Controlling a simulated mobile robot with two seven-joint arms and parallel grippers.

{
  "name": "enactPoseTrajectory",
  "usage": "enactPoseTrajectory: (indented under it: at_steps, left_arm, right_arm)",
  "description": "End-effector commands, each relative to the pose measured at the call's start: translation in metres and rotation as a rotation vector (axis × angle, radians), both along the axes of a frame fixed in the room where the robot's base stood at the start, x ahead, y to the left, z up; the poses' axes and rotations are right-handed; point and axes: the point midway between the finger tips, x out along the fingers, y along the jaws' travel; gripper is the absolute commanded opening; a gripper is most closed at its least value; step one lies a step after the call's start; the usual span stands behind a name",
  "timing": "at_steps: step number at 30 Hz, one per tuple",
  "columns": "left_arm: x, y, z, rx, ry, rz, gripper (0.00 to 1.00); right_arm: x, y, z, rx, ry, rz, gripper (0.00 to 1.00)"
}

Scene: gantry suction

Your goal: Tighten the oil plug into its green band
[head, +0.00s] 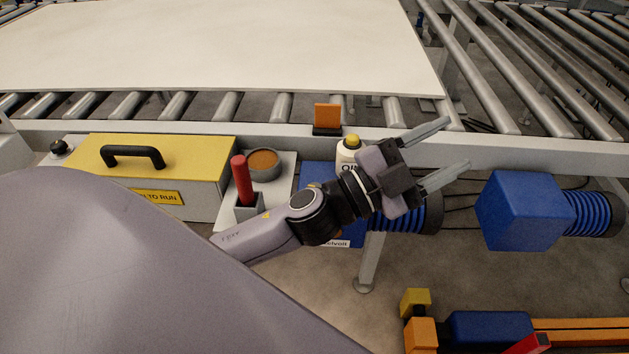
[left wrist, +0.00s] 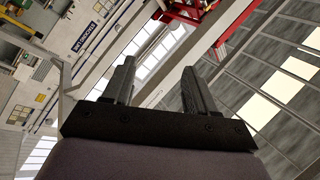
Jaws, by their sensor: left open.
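My left gripper (head: 456,143) is open and empty, its fingers spread in the air and pointing right in the head view. It hangs in front of the conveyor's side rail, beside a white bottle (head: 347,157) with a yellow cap and partly hidden lettering. In the left wrist view the two fingers (left wrist: 158,68) stand apart with only distant wall and roof between them. I cannot make out an oil plug or a green band in either view. My right gripper is not in view.
A yellow-topped box (head: 205,150) with a black handle stands left, beside a round tin (head: 263,164) and a red-handled tool (head: 242,180). Blue motors (head: 519,210) hang under the roller conveyor, which carries a large pale sheet (head: 220,45). An orange block (head: 327,116) sits on the rail.

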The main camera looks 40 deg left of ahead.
Motion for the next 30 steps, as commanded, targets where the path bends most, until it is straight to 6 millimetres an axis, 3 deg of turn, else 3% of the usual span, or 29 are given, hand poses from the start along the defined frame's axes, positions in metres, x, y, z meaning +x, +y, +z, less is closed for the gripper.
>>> enactPoseTrajectory:
  at_steps: [4,9,13,16,20,23,30]
  left_arm:
    - [-0.011,-0.035,0.008,0.177,-0.158,-0.205,0.57]
    - [-0.025,-0.061,-0.011,0.417,-0.257,-0.430,0.57]
    - [-0.030,-0.065,-0.039,0.627,-0.278,-0.585,0.57]
    - [-0.030,-0.056,-0.064,0.801,-0.259,-0.687,0.57]
    - [-0.024,-0.029,-0.096,1.040,-0.187,-0.796,0.57]
    - [-0.015,0.003,-0.118,1.226,-0.095,-0.854,0.57]
    - [0.009,0.112,-0.142,1.640,0.249,-0.891,0.57]
  right_arm:
    - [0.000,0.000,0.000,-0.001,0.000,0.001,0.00]
    - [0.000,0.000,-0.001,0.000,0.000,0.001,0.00]
    - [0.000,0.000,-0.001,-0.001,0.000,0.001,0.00]
    - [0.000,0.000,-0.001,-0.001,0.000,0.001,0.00]
    - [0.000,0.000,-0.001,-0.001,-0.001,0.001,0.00]
    - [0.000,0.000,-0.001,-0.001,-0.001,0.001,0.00]
    - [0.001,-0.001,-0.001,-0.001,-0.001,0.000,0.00]
